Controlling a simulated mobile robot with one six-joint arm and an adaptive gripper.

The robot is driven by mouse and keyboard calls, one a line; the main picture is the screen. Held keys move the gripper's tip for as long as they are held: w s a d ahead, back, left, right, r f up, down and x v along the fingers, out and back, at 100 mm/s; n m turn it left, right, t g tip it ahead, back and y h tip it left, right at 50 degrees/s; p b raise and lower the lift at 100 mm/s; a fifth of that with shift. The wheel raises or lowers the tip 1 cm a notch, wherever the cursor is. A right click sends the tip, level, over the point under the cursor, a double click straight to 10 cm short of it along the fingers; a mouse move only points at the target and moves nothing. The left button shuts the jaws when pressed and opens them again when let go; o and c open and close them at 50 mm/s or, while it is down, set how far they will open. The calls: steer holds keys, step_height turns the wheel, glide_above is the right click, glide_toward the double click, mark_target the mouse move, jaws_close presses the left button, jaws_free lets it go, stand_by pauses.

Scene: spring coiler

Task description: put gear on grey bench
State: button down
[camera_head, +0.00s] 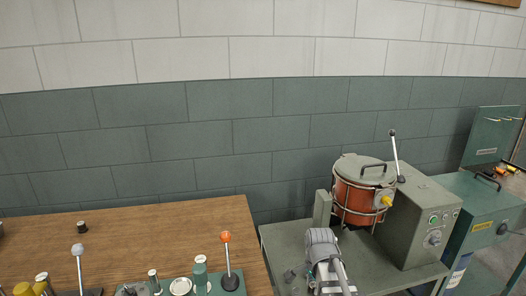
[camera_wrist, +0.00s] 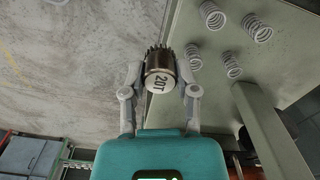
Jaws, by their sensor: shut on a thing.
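A metal gear (camera_wrist: 160,82) with a toothed far end and a pale face marked 20T is between the fingers of my gripper (camera_wrist: 160,72). The gripper is shut on it in the wrist view. The grey bench (camera_wrist: 262,72) fills the upper right of that view, with its edge passing close to the gear; the height between gear and bench is unclear. In the head view the grey bench (camera_head: 285,238) is at lower right, with my arm in front of it. The gear and fingertips cannot be made out there.
Several coil springs (camera_wrist: 231,65) lie on the bench. A red pot with a grey lid (camera_head: 358,190) and a grey control box (camera_head: 425,215) stand at its back right. A wooden table (camera_head: 150,235) with levers and knobs is at left. Concrete floor (camera_wrist: 70,60) shows beside the bench.

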step_height(320, 180, up, 11)
steer(key=p, duration=1)
steer(key=shift+f, duration=0.15)
step_height(320, 180, down, 13)
steer(key=b, duration=1.2)
steer(key=shift+b, duration=0.35)
steer(key=shift+w, duration=0.1)
steer(key=b, duration=0.5)
glide_toward(303, 287)
steer(key=s+r, duration=0.2)
steer(key=s, duration=0.2)
steer(key=w+f+b, duration=0.1)
steer(key=f, duration=0.1)
steer(key=w+f+b, duration=0.2)
steer(key=shift+w, duration=0.1)
steer(key=shift+w+f+b, duration=0.3)
steer(key=shift+b, duration=0.25)
